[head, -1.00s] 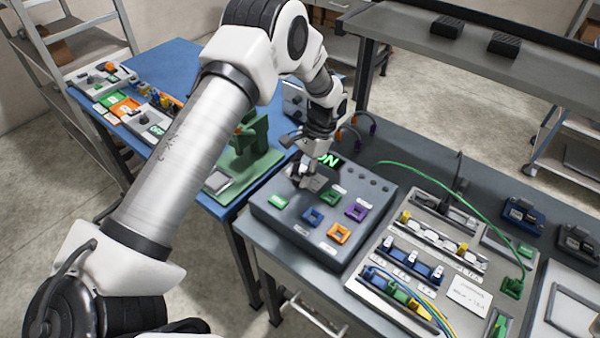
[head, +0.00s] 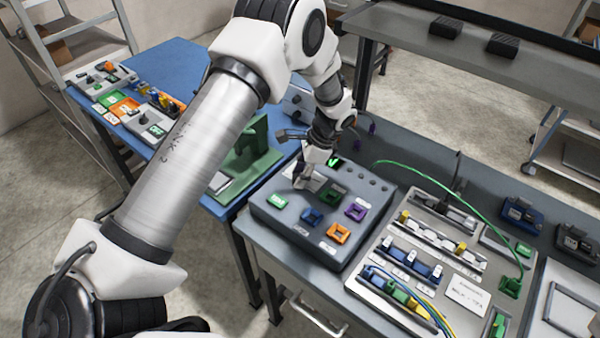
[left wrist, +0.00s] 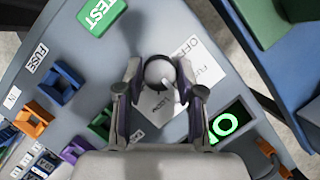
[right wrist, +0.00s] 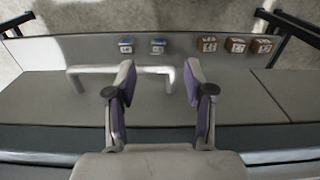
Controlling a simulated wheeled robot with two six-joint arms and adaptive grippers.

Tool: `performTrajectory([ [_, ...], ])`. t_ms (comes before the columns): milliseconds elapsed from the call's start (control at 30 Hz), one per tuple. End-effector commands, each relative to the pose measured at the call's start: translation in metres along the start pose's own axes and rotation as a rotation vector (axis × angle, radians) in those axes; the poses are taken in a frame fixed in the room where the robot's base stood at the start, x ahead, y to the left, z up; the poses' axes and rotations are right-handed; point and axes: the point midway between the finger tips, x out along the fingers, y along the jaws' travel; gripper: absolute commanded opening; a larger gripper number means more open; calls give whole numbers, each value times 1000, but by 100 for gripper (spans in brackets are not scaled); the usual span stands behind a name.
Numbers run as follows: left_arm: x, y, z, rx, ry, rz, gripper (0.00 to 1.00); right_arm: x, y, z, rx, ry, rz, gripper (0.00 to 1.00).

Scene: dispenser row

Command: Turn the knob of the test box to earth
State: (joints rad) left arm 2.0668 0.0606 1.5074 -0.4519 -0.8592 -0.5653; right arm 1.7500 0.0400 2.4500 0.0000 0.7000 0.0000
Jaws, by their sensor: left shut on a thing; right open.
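The test box (head: 288,222) is a grey sloped box on the bench, with coloured square sockets and a green TEST label (head: 277,202). Its knob (left wrist: 158,74) is pale and round, over a white plate (left wrist: 200,68) with printed words; OFF and LOOM are legible in the left wrist view. My left gripper (head: 303,181) points down at the box and is shut on the knob, one finger on each side. The gripper hides the knob in the head view. I cannot tell the knob's exact setting. My right gripper (right wrist: 158,82) is open and empty, above a grey surface with a handle.
A lit green display (left wrist: 224,123) is close to the left gripper. A panel with terminals and wires (head: 410,265) stands right of the box, with a green cable (head: 450,178) arching over the bench. A green fixture (head: 250,160) stands on the blue table (head: 190,65) at left.

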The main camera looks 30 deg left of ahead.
Motion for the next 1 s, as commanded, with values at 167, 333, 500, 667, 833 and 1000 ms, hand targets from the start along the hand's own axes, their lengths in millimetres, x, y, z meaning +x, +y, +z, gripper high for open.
performTrajectory([
  [167, 4, 2, 0, 1, -2, 6, 3, 1, 0, 0, 0, 0, 0, 53],
  [333, 4, 2, 0, 0, -2, 6, 55, 1, 0, 0, 0, 0, 0, 53],
  [500, 2, 2, 0, 0, -1, 4, 62, 1, 0, 0, 0, 0, 0, 53],
  [667, 1, 1, 0, -1, -1, 2, 62, 0, 0, 0, 0, 0, 0, 53],
  [833, -19, 0, -1, -1, 0, -2, 62, 0, 0, 0, 0, 0, 0, 53],
  [1000, -62, 0, -2, -1, 1, -3, 62, 0, 0, 0, 0, 0, 0, 53],
])
